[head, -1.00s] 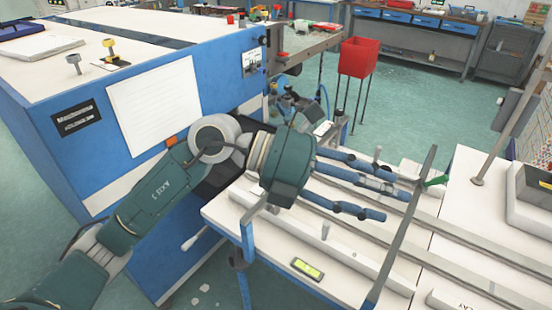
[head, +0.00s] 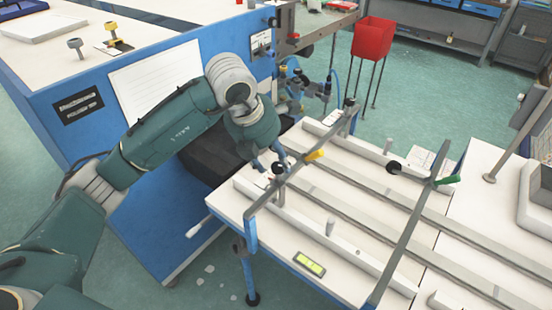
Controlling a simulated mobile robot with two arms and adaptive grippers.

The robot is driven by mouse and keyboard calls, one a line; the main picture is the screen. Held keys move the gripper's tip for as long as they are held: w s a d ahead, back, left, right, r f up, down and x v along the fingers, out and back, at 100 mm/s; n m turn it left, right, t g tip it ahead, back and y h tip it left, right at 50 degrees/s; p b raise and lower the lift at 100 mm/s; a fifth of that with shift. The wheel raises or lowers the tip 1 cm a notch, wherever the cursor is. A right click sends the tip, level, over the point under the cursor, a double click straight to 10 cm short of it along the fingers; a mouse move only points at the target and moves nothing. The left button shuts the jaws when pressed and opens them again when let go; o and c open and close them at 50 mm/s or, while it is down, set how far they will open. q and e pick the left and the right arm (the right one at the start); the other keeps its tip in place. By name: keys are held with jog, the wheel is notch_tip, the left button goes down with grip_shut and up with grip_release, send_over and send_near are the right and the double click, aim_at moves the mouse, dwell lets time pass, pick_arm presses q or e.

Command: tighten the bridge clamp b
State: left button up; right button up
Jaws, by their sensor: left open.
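Two grey bridge clamps span the white table. The left bridge clamp (head: 300,168) has a yellow-orange lever (head: 315,155) and a dark round knob on its bar. No marking shows which one is b. My left gripper (head: 271,164) is open and points down just left of the left clamp's bar, by its knob and lever. I cannot tell whether it touches them. My right gripper is not in view.
The white table (head: 245,195) carries long rails, short upright pegs and a yellow-green level (head: 309,264). A blue machine cabinet (head: 110,120) stands close on the left, beside my left arm. A red bin (head: 373,38) stands on thin legs behind.

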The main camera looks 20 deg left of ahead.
aim_at(278, 174)
pick_arm(q)
jog(key=shift+x, duration=1.35)
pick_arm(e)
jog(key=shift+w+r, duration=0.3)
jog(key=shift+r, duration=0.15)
pick_arm(q)
jog(key=c, duration=1.1)
jog(key=shift+c, duration=0.2)
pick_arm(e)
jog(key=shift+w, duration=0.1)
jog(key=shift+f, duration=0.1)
